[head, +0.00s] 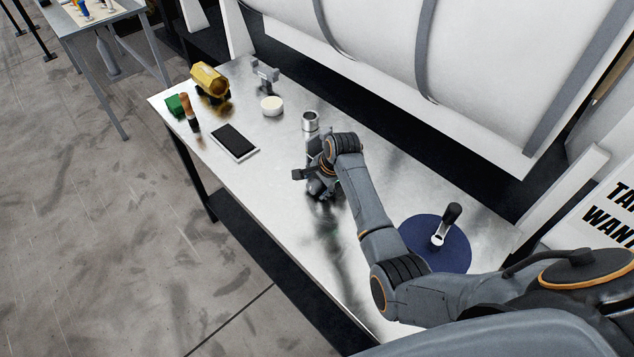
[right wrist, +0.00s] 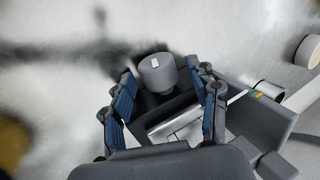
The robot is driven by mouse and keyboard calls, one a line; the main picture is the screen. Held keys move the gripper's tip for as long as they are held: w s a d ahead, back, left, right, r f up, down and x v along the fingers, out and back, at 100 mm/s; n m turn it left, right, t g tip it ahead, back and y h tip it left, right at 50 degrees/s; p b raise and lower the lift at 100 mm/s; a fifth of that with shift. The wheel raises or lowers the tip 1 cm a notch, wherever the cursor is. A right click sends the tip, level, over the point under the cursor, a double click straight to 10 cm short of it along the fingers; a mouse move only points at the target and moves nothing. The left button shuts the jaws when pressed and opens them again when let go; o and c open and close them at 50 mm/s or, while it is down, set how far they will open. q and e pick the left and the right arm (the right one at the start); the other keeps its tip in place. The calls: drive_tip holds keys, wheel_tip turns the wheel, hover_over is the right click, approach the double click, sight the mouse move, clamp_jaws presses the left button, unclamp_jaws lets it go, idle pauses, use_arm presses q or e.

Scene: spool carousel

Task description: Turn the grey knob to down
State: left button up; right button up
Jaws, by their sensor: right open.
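The grey knob (right wrist: 157,74) is a short cylinder with a small white mark on its face, seen in the right wrist view. It belongs to, or stands by, a dark grey housing (right wrist: 255,118) with small green and yellow marks. My right gripper (right wrist: 160,80) is open, its blue-padded fingers to the left and right of the knob. I cannot tell whether they touch it. In the head view my right gripper (head: 312,180) is low over the middle of the table and hides the knob. My left gripper is not in view.
A blue round mat (head: 450,257) bears a black-handled item. The table's front middle is clear.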

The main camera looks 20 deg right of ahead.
drive_tip(key=shift+c, duration=0.3)
drive_tip(key=c, duration=1.1)
drive_tip(key=shift+w+r+g+p, duration=0.1)
drive_tip(key=shift+r+g+p, duration=0.05)
drive_tip(key=shift+g+p, duration=0.4)
drive_tip(key=shift+w+a+g+h, duration=0.1)
drive_tip(key=shift+w+g+h, duration=0.05)
drive_tip(key=shift+g+h, duration=0.35)
drive_tip(key=shift+g, duration=0.45)
drive_tip(key=g+b, duration=0.1)
drive_tip(key=b, duration=0.1)
drive_tip(key=g+b, duration=0.1)
drive_tip(key=b, duration=0.1)
drive_tip(key=g+h+b, duration=0.1)
drive_tip(key=b, duration=0.1)
drive_tip(key=shift+w+f, duration=0.25)
drive_tip(key=shift+f, duration=0.15)
drive_tip(key=shift+a+r+g+b, duration=0.15)
drive_tip(key=shift+g+b, duration=0.25)
drive_tip(key=shift+b, duration=0.55)
